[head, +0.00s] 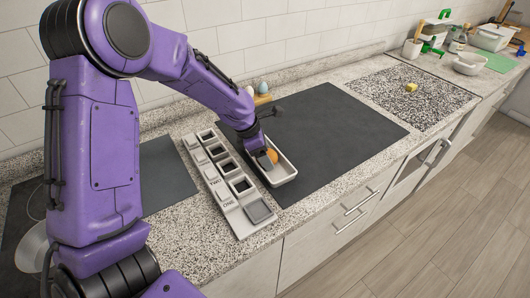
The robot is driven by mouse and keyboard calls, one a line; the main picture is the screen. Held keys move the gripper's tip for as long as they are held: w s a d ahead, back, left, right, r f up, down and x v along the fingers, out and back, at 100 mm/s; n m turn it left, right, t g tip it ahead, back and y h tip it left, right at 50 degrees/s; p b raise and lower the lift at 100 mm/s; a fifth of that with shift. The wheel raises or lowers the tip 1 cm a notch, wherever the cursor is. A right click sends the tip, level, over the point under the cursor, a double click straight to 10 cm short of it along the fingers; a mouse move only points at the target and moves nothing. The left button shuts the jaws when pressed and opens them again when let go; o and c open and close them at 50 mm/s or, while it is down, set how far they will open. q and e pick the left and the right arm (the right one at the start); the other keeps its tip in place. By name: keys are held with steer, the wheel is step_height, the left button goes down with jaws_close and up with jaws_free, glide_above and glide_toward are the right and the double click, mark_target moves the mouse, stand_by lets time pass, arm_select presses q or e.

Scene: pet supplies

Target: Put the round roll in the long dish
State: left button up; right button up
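The long dish (284,174) is a white, narrow tray on the dark mat, just right of the grey holder with compartments. The round roll (272,156) is a small orange-brown ball at the tip of my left gripper (267,157), over or inside the far part of the dish. The gripper points down and hides part of the roll. I cannot tell whether its fingers press on the roll, or whether the roll touches the dish floor. My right gripper is not in view.
A grey holder (241,215) with several compartments stands left of the dish. The dark mat (335,140) is clear to the right. A yellow block (411,88) lies on the speckled panel farther right. An egg-like item (262,87) stands near the wall.

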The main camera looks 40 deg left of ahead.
arm_select(q)
steer(key=shift+o, duration=1.3)
steer(key=v, duration=1.2)
steer(key=shift+r+p, duration=0.2)
steer(key=shift+p, duration=0.1)
steer(key=shift+w, duration=0.1)
